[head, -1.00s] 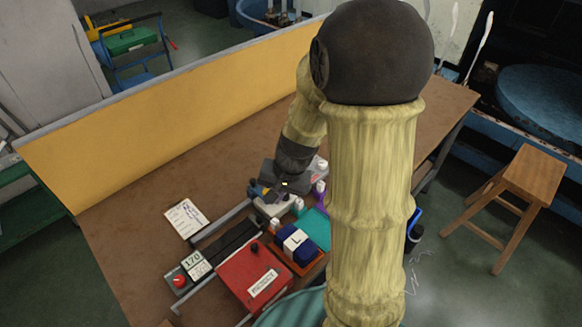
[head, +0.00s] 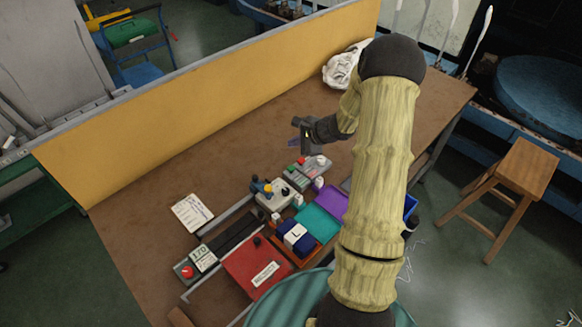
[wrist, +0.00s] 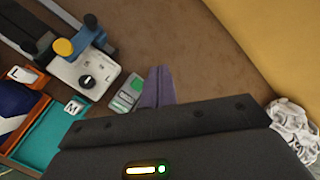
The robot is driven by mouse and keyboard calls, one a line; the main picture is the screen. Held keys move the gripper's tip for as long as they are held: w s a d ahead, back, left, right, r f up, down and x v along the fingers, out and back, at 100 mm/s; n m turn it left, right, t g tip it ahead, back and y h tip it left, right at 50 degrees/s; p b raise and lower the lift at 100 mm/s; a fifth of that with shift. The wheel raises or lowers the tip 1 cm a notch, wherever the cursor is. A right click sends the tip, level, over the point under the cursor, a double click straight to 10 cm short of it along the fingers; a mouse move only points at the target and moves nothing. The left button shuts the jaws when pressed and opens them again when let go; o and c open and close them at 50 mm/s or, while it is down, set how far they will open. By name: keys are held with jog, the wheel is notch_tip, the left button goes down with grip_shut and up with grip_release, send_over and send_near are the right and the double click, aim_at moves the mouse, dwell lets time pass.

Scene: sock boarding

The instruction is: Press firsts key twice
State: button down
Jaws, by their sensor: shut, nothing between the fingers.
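A small grey unit with a green key (head: 294,172) sits on the brown table beside the white control box. A similar unit with a reddish key (head: 312,163) stands just behind it. Any lettering on these keys is too small to read. In the wrist view, the grey unit with green on top (wrist: 127,93) is just left of my fingers, the other unit is not visible there and may be hidden. My gripper (head: 293,142) is shut and empty, apart from the units and beyond them in the head view. Its closed fingers also show in the wrist view (wrist: 158,88).
The white control box (head: 273,194) has a black dial and blue and yellow parts. An orange tray (head: 303,260), a teal tray (head: 318,228) and a purple tray (head: 332,204) lie nearby. A yellow panel (head: 190,120) borders the back. White cloth (head: 342,68) lies at the far end.

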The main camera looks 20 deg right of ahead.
jog(key=shift+f, duration=0.1)
jog(key=b, duration=0.5)
send_over(294, 169)
notch_tip(294, 169, down, 7)
jog(key=shift+f, duration=0.1)
jog(key=shift+f+b, duration=0.7)
jog(key=shift+b, duration=0.25)
jog(key=shift+f, duration=0.15)
dwell(1.0)
jog(key=shift+f+b, duration=0.25)
jog(key=shift+b, duration=0.45)
